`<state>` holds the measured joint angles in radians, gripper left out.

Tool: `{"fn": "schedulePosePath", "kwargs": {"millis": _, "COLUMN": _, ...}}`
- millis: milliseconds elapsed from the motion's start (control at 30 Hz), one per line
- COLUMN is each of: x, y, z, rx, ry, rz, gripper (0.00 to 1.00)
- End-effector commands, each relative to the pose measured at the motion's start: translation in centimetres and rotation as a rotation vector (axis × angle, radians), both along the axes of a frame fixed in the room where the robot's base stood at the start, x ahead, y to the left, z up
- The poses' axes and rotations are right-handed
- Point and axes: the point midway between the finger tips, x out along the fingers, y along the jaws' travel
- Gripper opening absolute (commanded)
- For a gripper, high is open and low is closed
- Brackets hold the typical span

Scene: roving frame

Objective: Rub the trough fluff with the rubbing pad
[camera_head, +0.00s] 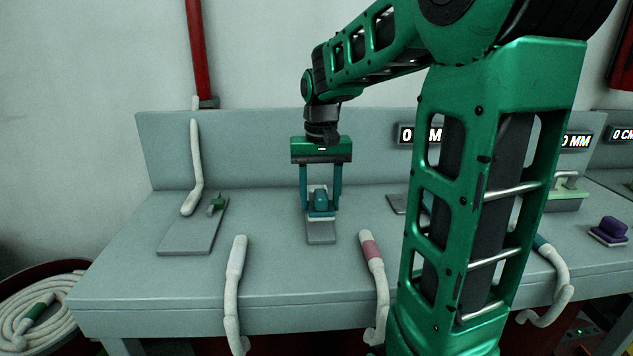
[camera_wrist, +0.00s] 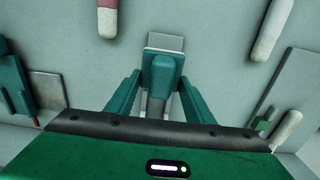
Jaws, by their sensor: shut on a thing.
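My gripper (camera_head: 321,208) is shut on a teal-handled pad (camera_head: 321,201) with a pale base, which I take to be the rubbing pad. The pad is low over a narrow grey plate (camera_head: 320,236) on the bench; I cannot tell whether it touches the plate.
The pale bench (camera_head: 265,270) carries a grey plate with a small green part (camera_head: 216,203) at left. White hoses (camera_head: 236,262) hang over its front edge, one with a pink band (camera_head: 370,248). A purple block (camera_head: 610,229) is at right. My arm hides the bench's middle right.

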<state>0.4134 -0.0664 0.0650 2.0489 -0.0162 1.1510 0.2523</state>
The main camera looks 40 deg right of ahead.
Motion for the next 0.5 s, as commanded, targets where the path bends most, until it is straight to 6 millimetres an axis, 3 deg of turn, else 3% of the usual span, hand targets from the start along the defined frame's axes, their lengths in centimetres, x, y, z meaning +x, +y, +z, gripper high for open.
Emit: {"fn": "schedulePosePath", "kwargs": {"millis": 500, "x": 0.1, "y": 0.3, "z": 4.3, "rx": 0.000, "ry": -0.002, "rz": 0.006, "gripper": 0.12}}
